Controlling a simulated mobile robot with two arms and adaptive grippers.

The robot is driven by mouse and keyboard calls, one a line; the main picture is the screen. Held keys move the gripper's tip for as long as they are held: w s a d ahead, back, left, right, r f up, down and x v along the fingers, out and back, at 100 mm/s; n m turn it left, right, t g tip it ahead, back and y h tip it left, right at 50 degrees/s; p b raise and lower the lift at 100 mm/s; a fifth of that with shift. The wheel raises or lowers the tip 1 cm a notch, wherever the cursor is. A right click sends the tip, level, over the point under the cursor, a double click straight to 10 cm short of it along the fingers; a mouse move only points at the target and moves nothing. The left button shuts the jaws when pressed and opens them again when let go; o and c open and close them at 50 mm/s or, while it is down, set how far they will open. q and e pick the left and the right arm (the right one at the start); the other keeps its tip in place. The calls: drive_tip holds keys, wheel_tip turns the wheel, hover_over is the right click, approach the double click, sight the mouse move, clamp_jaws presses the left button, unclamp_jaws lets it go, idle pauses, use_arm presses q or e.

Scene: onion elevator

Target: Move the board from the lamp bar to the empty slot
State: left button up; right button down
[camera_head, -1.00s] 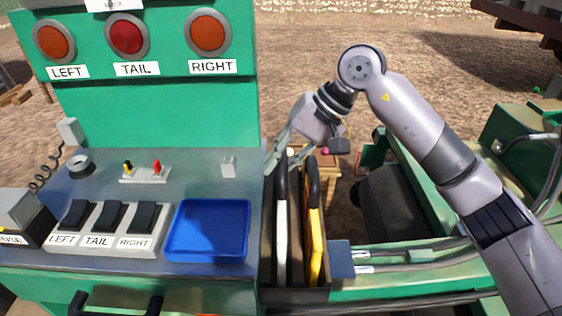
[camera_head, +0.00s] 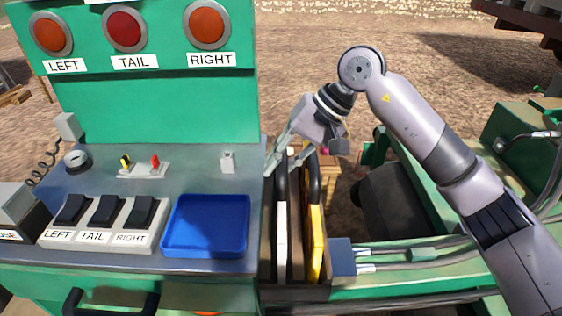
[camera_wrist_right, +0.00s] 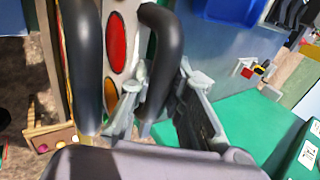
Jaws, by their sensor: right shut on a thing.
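A white board (camera_head: 281,236) with a black handle stands upright in a narrow rack (camera_head: 294,293) beside the bench. Its face, with red and orange lamps, shows in the right wrist view (camera_wrist_right: 117,45). My right gripper (camera_head: 288,160) is shut on this board's handle; the fingers sit on both sides of it in the wrist view (camera_wrist_right: 160,105). A yellow board (camera_head: 316,245) with its own black handle stands to the right in the same rack. A dark gap shows left of the white board. The rack's floor and the boards' lower edges are hidden. My left gripper is out of view.
The green bench has a blue tray (camera_head: 207,226), labelled switches (camera_head: 104,222) and a small clip post (camera_head: 227,162) close left of the rack. Red and orange round lamps (camera_head: 125,27) are on its back panel. Green machinery (camera_head: 430,285) and cables lie to the right.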

drive_tip(key=shift+f+b, duration=0.35)
drive_tip(key=c, duration=1.4)
unclamp_jaws()
drive_tip(key=shift+c, duration=0.2)
drive_tip(key=o, duration=0.4)
drive_tip(key=shift+f, duration=0.1)
drive_tip(key=shift+r+p, duration=1.45)
drive_tip(key=shift+r, duration=2.15)
drive_tip(key=shift+s+f, duration=0.1)
